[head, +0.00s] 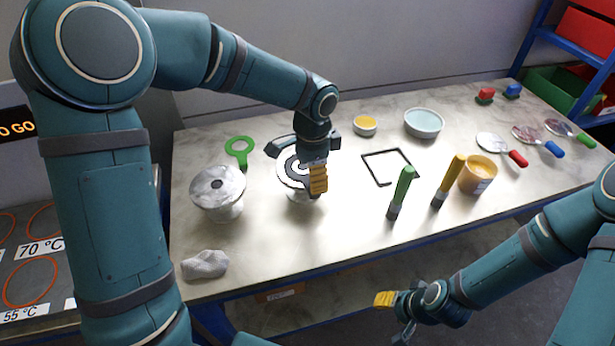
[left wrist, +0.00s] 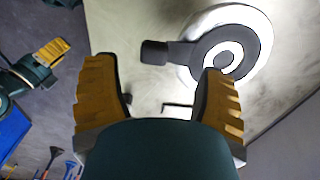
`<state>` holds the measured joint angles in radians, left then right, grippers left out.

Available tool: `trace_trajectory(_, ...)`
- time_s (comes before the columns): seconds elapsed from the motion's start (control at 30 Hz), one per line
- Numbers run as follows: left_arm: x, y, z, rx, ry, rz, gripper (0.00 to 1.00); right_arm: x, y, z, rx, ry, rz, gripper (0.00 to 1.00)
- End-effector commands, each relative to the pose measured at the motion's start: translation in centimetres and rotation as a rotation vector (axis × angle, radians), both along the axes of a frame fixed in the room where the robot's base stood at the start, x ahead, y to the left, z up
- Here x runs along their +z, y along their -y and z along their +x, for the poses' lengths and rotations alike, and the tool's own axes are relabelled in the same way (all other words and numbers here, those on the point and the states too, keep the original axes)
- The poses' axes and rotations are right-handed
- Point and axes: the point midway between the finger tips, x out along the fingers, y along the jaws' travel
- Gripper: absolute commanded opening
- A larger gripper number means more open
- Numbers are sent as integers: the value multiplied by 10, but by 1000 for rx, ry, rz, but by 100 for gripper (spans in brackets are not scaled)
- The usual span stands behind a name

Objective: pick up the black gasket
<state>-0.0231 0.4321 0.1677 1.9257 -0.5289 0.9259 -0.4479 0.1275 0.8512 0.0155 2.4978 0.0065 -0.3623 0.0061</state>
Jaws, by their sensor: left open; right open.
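The black gasket (head: 291,172) is a flat dark ring with a tab. It lies on top of a white flanged vessel (head: 304,195), partly hidden by my left gripper in the head view. In the left wrist view the gasket (left wrist: 234,42) lies on the pale round flange, its tab (left wrist: 155,52) pointing left into the space ahead of the fingers. My left gripper (head: 317,178) is open and empty above the vessel, fingers down, one on each side of the tab in the wrist picture. My right gripper (head: 391,316) is open and empty in front of the table, low down.
A second flanged vessel (head: 218,190) stands to the left, with a green ring with a handle (head: 239,148) behind it. A grey cloth lump (head: 205,264) lies at the front left. A black square outline (head: 388,167), green- and yellow-handled tools, an orange cup (head: 477,175) and bowls occupy the right.

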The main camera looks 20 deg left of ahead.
Motion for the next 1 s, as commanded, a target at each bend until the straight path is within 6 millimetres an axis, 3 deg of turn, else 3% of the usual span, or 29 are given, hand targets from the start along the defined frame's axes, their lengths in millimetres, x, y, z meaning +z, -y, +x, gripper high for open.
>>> trace_trajectory(0.4, -49, 7, -4, 0, -3, -1, 71, -11, -1, -3, 6, -7, 2, 47)
trace_trajectory(0.67, -51, 7, -4, 0, -1, -1, 71, -10, -1, -4, 6, -8, 2, 47)
trace_trajectory(0.7, -51, 7, -4, 0, -1, -1, 65, -10, -1, -4, 6, -8, 2, 47)
trace_trajectory(0.9, -51, 7, -4, 0, -1, -1, 0, -10, -1, -4, 6, -8, 2, 47)
trace_trajectory(1.0, -52, 7, -4, 1, -1, -1, 0, -11, -1, -3, 6, -8, 2, 47)
